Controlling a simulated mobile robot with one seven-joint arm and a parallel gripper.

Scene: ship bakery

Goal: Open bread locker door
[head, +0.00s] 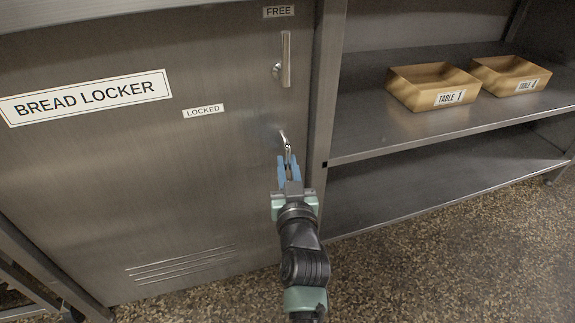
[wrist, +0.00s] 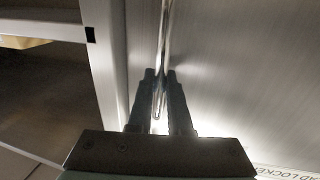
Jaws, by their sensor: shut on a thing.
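The steel bread locker door (head: 110,190) fills the left of the head view and appears closed against its frame. A vertical metal fitting (head: 286,50) is near its right edge, below the FREE label (head: 279,11). Lower down, a slim metal handle (head: 285,142) juts from the door, below and right of the LOCKED label (head: 203,111). My gripper (head: 289,172) is shut on this lower handle. In the wrist view, the fingers of my gripper (wrist: 160,78) are on either side of the thin bar (wrist: 163,45). The exact contact is partly hidden by the fingers.
A frame post (head: 322,100) stands just right of the door. Beyond it is open shelving (head: 400,135) with two bins, labelled Table 1 (head: 425,77) and Table 4 (head: 500,67). The speckled floor (head: 430,260) in front looks clear.

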